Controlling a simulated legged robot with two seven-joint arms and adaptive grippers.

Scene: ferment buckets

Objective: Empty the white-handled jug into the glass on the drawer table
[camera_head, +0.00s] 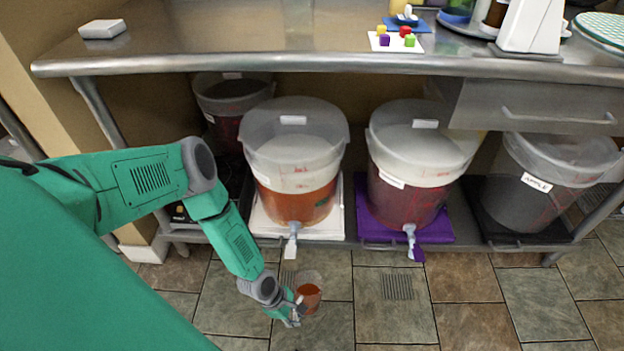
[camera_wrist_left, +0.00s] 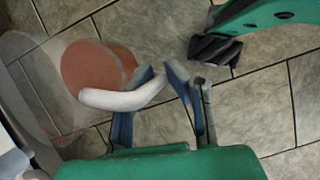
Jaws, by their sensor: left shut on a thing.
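The clear jug (camera_head: 311,281) holds reddish-orange liquid and is low over the floor, in front of the left-middle bucket's spigot. In the left wrist view, its white handle (camera_wrist_left: 125,99) reaches into the left gripper (camera_wrist_left: 165,78), whose fingers are shut on it. The jug body (camera_wrist_left: 50,75) looks tilted in that view. In the head view the left gripper (camera_head: 298,312) is at the jug's near side. The steel drawer table (camera_head: 240,40) is above the buckets. I cannot clearly make out the glass on it. My right gripper is not in view.
White spigots (camera_head: 291,240) stick out forward. The tabletop holds coloured cubes on a white board (camera_head: 377,44) and a white device (camera_head: 530,25).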

